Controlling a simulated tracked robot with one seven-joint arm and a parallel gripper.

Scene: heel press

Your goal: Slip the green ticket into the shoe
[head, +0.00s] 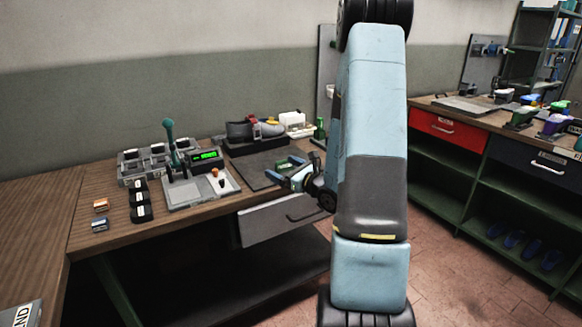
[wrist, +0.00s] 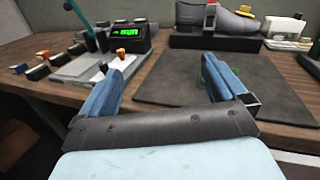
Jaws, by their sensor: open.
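The grey shoe (head: 240,131) sits on a dark stand at the back of the bench. It also shows at the top of the wrist view (wrist: 229,20), with red and yellow parts by it. My gripper (head: 285,168) is open above the dark mat, in front of the shoe and apart from it. In the wrist view my gripper (wrist: 165,75) has its two blue fingers spread, with nothing seen between them. A small green patch (wrist: 231,79) shows by the right finger, mostly hidden by it. I cannot tell whether it is the green ticket.
The dark mat (head: 246,172) lies on the bench. Left of it stand a press with a green lever (head: 172,144) and a box with a green display (head: 206,155). Several small blocks lie farther left.

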